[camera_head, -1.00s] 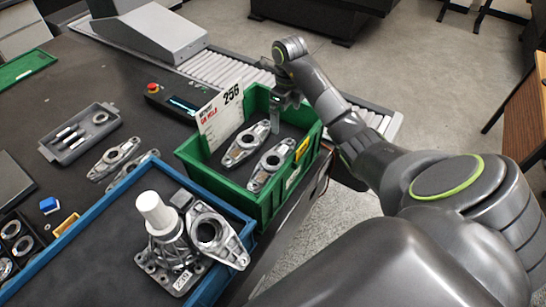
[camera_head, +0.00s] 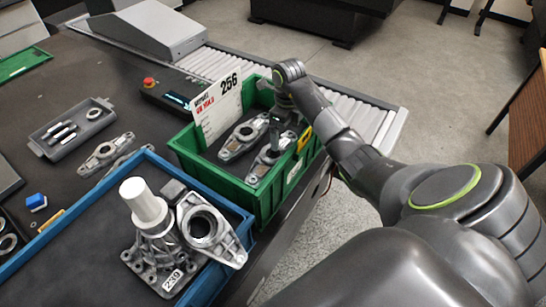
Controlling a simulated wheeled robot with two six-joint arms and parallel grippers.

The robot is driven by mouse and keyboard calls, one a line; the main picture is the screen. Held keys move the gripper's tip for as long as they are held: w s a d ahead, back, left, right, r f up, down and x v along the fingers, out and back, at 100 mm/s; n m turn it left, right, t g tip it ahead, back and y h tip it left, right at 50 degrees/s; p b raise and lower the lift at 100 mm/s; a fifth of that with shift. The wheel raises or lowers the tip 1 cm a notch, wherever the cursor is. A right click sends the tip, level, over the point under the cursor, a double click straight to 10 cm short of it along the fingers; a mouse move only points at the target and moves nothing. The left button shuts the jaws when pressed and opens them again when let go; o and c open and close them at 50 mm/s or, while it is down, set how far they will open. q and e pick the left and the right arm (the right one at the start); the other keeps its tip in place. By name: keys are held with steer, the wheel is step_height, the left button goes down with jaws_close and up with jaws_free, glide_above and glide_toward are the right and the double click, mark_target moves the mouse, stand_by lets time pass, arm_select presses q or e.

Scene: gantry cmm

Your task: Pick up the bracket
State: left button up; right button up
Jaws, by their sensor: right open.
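Two grey metal brackets lie in the green bin. One bracket (camera_head: 243,136) is toward the bin's left side, and the other bracket (camera_head: 266,162) is to its right, partly hidden by my gripper. My right gripper (camera_head: 283,145) is open and points down into the bin, its fingertips at or just above the right bracket. I cannot tell whether they touch it. Another bracket (camera_head: 207,229) leans on a fixture in the blue-rimmed tray. More brackets (camera_head: 106,153) lie on the dark table. My left gripper is not in view.
The green bin (camera_head: 222,180) has high walls and a white card (camera_head: 217,107) marked 256. The blue-rimmed tray (camera_head: 62,232) holds a fixture with a white cylinder (camera_head: 143,201). A roller conveyor (camera_head: 345,100) runs behind. A grey tray (camera_head: 72,130) holds small parts.

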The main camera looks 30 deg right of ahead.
steer(key=shift+f, duration=1.3)
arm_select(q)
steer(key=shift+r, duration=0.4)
arm_select(e)
steer(key=shift+r, duration=0.1)
steer(key=c, duration=1.1)
steer(key=shift+r, duration=0.1)
steer(key=shift+w+r, duration=0.1)
steer(key=shift+r, duration=0.2)
step_height(320, 180, up, 5)
steer(key=shift+r, duration=0.1)
arm_select(q)
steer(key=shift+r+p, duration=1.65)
steer(key=shift+p, duration=0.05)
arm_select(e)
steer(key=shift+r, duration=1.95)
